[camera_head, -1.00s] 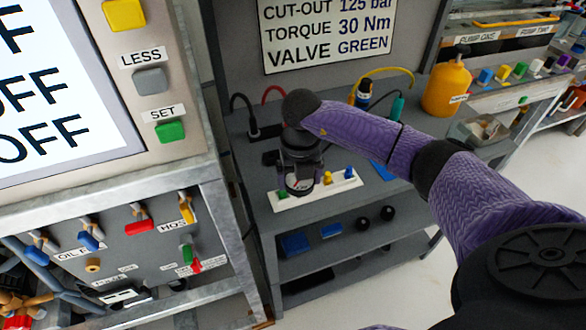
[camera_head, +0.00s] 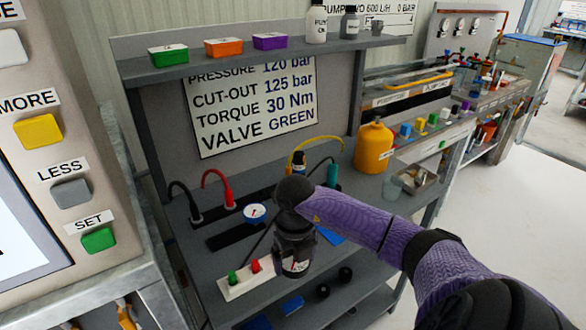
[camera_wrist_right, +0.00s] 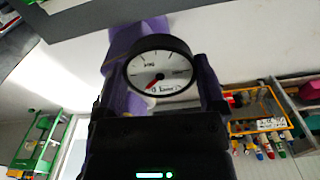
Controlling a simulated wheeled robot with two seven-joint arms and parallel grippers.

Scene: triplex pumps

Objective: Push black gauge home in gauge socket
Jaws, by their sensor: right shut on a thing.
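The black gauge (camera_wrist_right: 160,68), with a round white dial and a red needle, shows in the right wrist view between the fingers of my right gripper (camera_wrist_right: 160,85). The gripper is shut on it, and the dial faces the camera. In the head view my right gripper (camera_head: 294,250) hangs over the front of the grey bench, right of the white strip. I cannot identify the gauge socket. My left gripper is not in view.
A blue-rimmed gauge (camera_head: 255,212) and a red plug (camera_head: 229,196) are on the bench (camera_head: 205,262) left of my gripper. The white strip (camera_head: 233,290) bears green and red pegs. A yellow-orange bottle (camera_head: 373,148) stands back right. A shelf (camera_head: 270,52) with boxes spans above.

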